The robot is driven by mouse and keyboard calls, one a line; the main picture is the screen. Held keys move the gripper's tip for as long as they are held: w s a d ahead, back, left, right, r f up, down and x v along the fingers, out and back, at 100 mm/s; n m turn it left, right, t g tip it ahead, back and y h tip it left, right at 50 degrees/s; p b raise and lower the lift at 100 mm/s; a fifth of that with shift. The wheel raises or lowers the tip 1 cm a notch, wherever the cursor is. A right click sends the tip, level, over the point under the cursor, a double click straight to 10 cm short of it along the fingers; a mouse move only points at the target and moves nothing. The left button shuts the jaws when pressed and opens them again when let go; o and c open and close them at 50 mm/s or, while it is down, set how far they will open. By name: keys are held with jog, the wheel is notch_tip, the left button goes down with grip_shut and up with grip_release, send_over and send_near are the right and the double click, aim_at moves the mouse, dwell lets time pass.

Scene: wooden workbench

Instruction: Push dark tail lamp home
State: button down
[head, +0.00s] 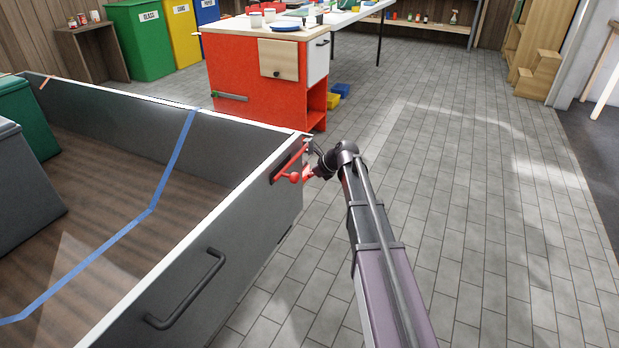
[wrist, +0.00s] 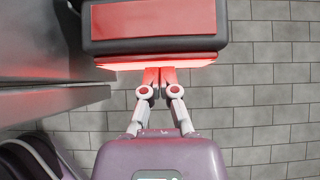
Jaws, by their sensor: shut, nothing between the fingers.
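The tail lamp (wrist: 152,20) is at the top of the wrist view, a dark housing with a red panel. Its edge facing my gripper glows bright red to white. My gripper (wrist: 154,78) is shut and empty, its fingertips together right at that glowing edge and tinted red. I cannot tell whether they touch it. In the head view my gripper (head: 311,173) is at the near right corner of the trailer (head: 236,225). The lamp cannot be made out clearly there. Whether the lamp is fully seated is hidden.
A red lever (head: 291,163) with a round knob is on the trailer's side by the corner. A black handle (head: 187,290) sticks out nearer. Bins (head: 25,118) stand in the trailer. A red cabinet (head: 258,80) is beyond. The tiled floor at right is clear.

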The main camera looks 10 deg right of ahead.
jog(key=shift+w+a+r, duration=0.1)
jog(key=shift+a, duration=0.05)
jog(key=s+d+r+p, duration=0.6)
jog(key=d+r+p, duration=0.1)
jog(key=d, duration=0.2)
jog(key=shift+s, duration=0.4)
jog(key=shift+d, duration=0.1)
dwell(0.7)
